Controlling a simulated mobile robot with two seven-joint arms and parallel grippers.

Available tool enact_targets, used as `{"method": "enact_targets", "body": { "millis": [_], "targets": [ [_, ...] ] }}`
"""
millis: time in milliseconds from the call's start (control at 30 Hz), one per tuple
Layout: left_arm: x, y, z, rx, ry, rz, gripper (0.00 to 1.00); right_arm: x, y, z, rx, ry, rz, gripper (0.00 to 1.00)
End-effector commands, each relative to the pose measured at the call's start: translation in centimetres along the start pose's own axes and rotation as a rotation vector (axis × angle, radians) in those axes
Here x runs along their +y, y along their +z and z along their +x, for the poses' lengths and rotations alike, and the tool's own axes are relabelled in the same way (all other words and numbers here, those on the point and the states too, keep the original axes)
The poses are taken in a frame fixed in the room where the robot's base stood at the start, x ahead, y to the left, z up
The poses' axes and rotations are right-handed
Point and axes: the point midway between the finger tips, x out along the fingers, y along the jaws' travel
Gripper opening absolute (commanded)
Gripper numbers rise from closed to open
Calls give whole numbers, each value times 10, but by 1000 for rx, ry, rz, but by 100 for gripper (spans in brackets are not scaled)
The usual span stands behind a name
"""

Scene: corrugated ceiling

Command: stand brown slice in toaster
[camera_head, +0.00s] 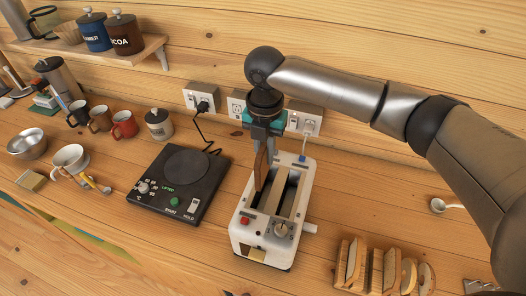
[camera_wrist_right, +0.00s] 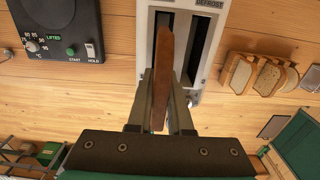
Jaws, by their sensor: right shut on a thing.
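My right gripper (camera_head: 266,138) comes down from above and is shut on the brown slice (camera_head: 261,170), which hangs upright below the fingers. The slice is over the left slot of the white toaster (camera_head: 241,232); I cannot tell whether its lower edge is inside the slot. In the right wrist view the brown slice (camera_wrist_right: 163,62) shows edge-on between the fingers, lined up lengthwise with the left slot. The toaster (camera_wrist_right: 180,4) lies behind it there, with its other long slot dark and open. My left gripper is not in view.
A black hot plate (camera_head: 180,183) stands just left of the toaster. A wooden rack (camera_head: 376,272) with several bread slices is at front right. Wall sockets (camera_head: 240,105) with cords are behind. Mugs (camera_head: 124,124) and a bowl (camera_head: 27,143) stand at left.

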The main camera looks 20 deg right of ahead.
Motion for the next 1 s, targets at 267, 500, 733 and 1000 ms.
{"method": "enact_targets", "body": {
  "millis": [267, 500, 733, 1000],
  "targets": [
    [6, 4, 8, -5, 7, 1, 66, 0, 0, 16, 1, -2, 0, 0],
    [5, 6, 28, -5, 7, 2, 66, 0, 0, 36, -1, -1, -1, 0],
    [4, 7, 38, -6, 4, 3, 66, -1, -1, 52, 2, -2, 0, 0],
    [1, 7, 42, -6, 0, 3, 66, 0, -1, 72, 2, -1, 0, 0]
  ]
}}
